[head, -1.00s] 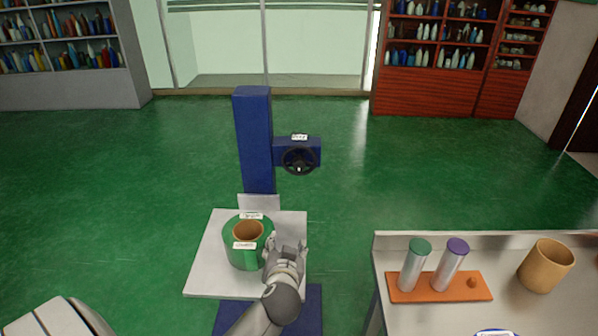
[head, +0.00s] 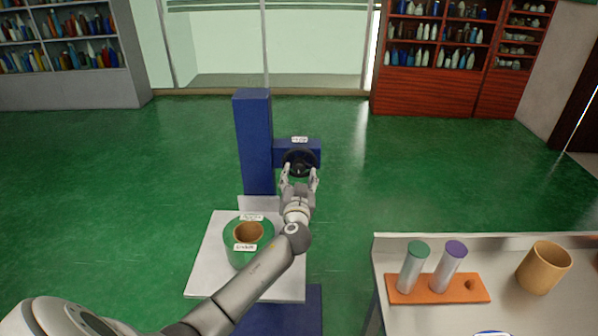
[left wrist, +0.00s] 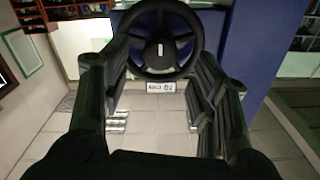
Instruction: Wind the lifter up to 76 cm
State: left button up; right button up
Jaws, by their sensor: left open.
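The lifter has a blue column (head: 254,140) and a white platform (head: 207,270). Its black handwheel (head: 300,163) sits on a blue box (head: 282,147) to the column's right. A small white label (head: 299,140) is on top of that box. The wheel also fills the upper middle of the left wrist view (left wrist: 161,40), with a label plate (left wrist: 154,87) beside it. My left gripper (head: 300,178) is open, just in front of the wheel's lower rim. In the left wrist view its fingers (left wrist: 165,95) stand apart on either side, with nothing between them. My right gripper is not in view.
At right, a table (head: 395,245) holds an orange rack (head: 440,291) with two capped cylinders and a tan cup (head: 545,268). Green floor around the column is free.

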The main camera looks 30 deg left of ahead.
aim_at(299, 166)
pick_arm(q)
jog(key=shift+x, duration=1.2)
jog(key=c, duration=1)
jog(key=shift+m, duration=0.5)
